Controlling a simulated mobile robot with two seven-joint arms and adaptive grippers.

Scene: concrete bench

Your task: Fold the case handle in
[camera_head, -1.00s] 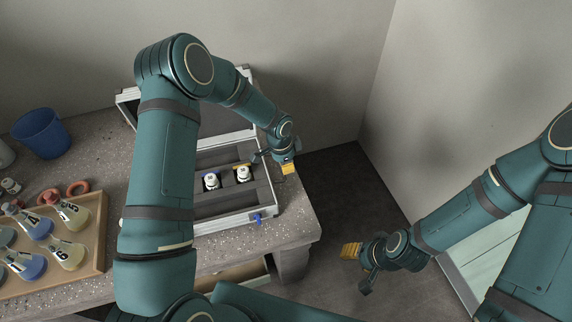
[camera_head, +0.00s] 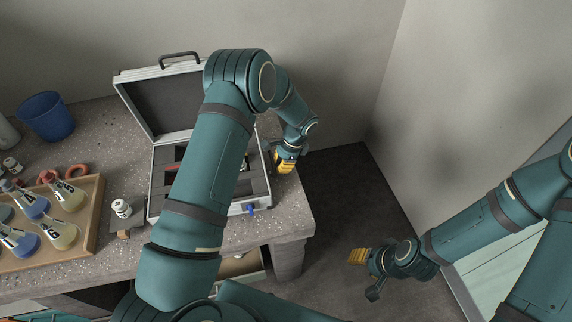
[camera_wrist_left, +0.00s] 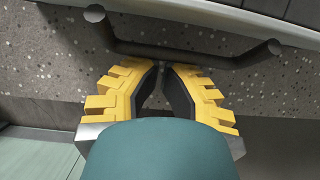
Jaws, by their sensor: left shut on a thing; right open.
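The open silver case (camera_head: 153,183) stands on the bench with its lid (camera_head: 134,99) raised. A dark handle (camera_head: 180,57) is on the lid's top edge. My left gripper (camera_head: 285,163) is at the case's right side. In the left wrist view a dark bar-shaped handle (camera_wrist_left: 205,59) stands out from the case wall. My left gripper (camera_wrist_left: 164,72) is shut on this side handle near its middle; the exact contact is partly hidden by the fingers. My right gripper (camera_head: 363,275) is open and empty, over the floor right of the bench. My left arm hides much of the case interior.
A wooden tray (camera_head: 92,225) with several flasks is at the left. A blue bin (camera_head: 46,117) stands behind it. A white bottle (camera_head: 122,208) stands left of the case. A blue part (camera_head: 250,208) is on the case front. Walls close the back and right.

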